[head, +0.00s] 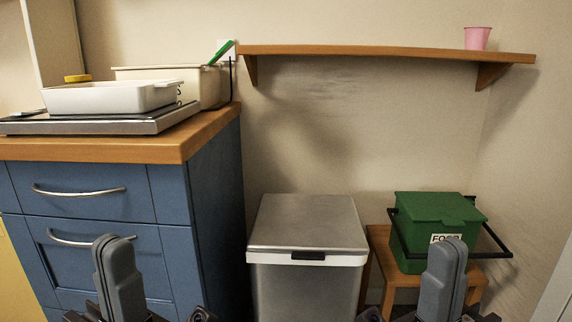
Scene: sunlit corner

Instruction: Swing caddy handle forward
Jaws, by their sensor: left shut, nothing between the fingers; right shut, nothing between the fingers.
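The green caddy (420,225) stands on a small wooden stool (476,272) at the right, with its lid down and a white label on its front. Its black handle (496,240) shows as a bar at the caddy's left side and an angled bar sticking out at its right. Part of the handle is hard to make out against the caddy. My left gripper (118,265) is shut and empty, in front of the blue drawers. My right gripper (443,265) is shut and empty; in the picture it overlaps the caddy's lower front and hides part of it.
A steel bin (308,230) with a closed lid stands left of the stool. A blue drawer unit (100,190) with a wooden top carries a white dish (110,98) and a cream tub (205,85). A wall shelf (380,51) holds a pink cup (477,38).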

